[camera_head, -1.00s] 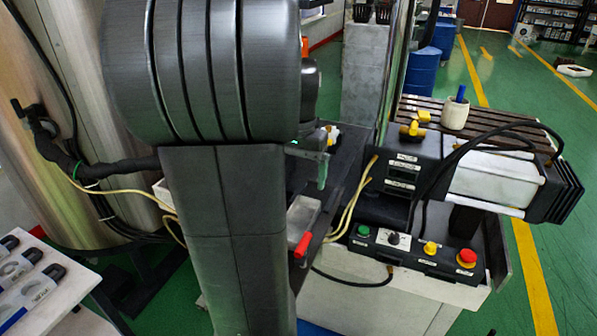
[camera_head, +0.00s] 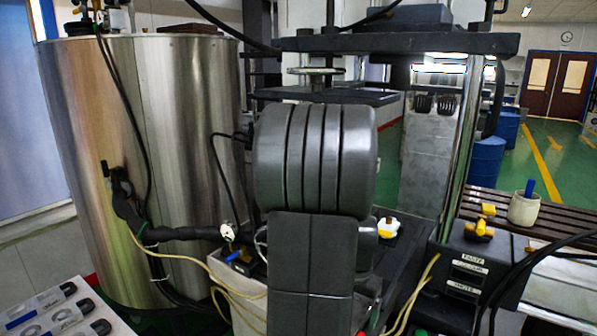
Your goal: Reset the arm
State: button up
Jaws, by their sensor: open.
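My own arm stands upright in the middle of the view, its broad ribbed grey joint in front of the press. My gripper does not show; it is out of view or hidden behind the arm. The black press frame (camera_head: 430,42) with its top plate and bright column stands behind the arm. The arm hides much of the press bed (camera_head: 405,250).
A large steel tank (camera_head: 175,140) with a hose stands at left. A white table (camera_head: 95,312) with dark-handled items is at lower left. A black control box (camera_head: 470,270) and a white cup (camera_head: 523,208) on a slatted bench are at right. Green floor is open behind.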

jog(key=shift+f, duration=0.4)
jog(key=shift+r, duration=0.2)
